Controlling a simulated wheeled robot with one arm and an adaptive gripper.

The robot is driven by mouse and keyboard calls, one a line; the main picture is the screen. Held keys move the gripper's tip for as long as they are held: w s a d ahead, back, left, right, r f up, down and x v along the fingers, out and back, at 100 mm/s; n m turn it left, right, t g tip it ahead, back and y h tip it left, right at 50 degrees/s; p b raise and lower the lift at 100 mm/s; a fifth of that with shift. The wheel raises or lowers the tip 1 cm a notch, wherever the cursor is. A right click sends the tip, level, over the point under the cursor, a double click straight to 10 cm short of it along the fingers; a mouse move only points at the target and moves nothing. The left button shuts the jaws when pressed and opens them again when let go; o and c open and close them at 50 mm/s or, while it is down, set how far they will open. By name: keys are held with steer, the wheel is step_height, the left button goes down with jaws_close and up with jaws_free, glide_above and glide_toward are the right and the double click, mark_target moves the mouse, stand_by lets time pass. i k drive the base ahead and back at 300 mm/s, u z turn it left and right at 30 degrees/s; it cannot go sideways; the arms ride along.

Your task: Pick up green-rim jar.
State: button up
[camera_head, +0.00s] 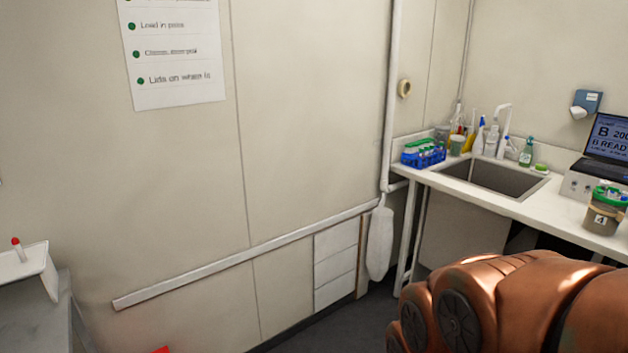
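A jar with green at its top (603,219) stands upright on the white counter at the right edge of the head view. My orange-brown arm fills the lower right, in front of the counter. My gripper is not in view.
The white counter (522,208) holds a sink (493,177), a blue rack (423,156) of green-capped items, several bottles and a laptop (606,138) on a box. A grey bench (35,318) is at lower left. A wall rail (245,256) runs between.

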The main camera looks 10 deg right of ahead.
mark_target(604, 214)
steer(key=z, duration=0.1)
steer(key=i, duration=1.35)
steer(key=z, duration=1.4)
steer(key=i, duration=1.7)
steer(key=z, duration=0.5)
